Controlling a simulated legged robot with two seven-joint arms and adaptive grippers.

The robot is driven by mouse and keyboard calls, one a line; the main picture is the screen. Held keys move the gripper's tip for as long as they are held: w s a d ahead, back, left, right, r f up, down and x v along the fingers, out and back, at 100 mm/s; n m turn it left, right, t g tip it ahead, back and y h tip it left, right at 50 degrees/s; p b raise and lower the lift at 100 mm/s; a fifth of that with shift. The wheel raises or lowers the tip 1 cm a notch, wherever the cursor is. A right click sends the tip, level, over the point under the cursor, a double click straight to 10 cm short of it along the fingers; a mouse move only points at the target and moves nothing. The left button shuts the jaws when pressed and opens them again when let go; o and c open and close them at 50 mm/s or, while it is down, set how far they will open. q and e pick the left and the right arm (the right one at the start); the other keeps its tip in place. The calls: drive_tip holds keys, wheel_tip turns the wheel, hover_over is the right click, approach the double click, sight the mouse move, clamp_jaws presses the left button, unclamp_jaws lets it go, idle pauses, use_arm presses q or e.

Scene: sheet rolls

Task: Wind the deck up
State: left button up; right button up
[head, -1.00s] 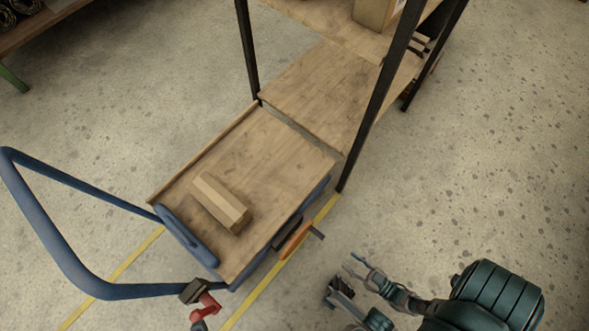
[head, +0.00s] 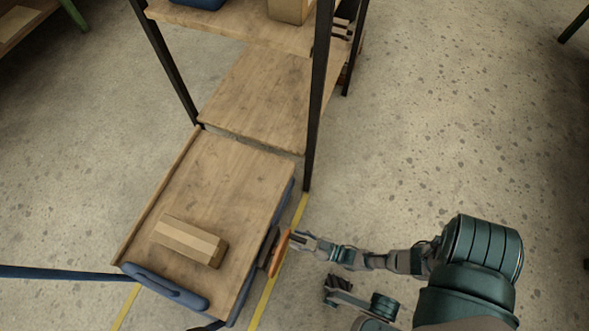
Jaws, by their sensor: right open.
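The deck (head: 228,178) is the wooden top of a blue-framed cart, standing with its far end close to a black-posted rack. An orange handle (head: 279,254) stands at the deck's right side, by a dark fitting. My right gripper (head: 297,238) reaches in from the right with its jaws open, its fingertips at the upper end of the orange handle. I cannot tell whether they touch it. A long tan box (head: 190,241) lies on the near part of the deck. My left gripper is not in view.
The rack's lower wooden shelf (head: 262,103) lies just beyond the deck. A rack post (head: 318,110) stands beyond my right gripper. The upper shelf holds a tan carton (head: 287,10). A blue push bar (head: 60,273) is at left.

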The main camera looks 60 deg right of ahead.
drive_tip(key=shift+w+a, duration=0.15)
drive_tip(key=shift+w, duration=0.15)
drive_tip(key=shift+r, duration=0.1)
clamp_jaws()
drive_tip(key=shift+s+a, duration=0.1)
drive_tip(key=shift+a, duration=0.05)
idle(0.4)
drive_tip(key=shift+a+r+n, duration=0.1)
drive_tip(key=shift+n, duration=0.2)
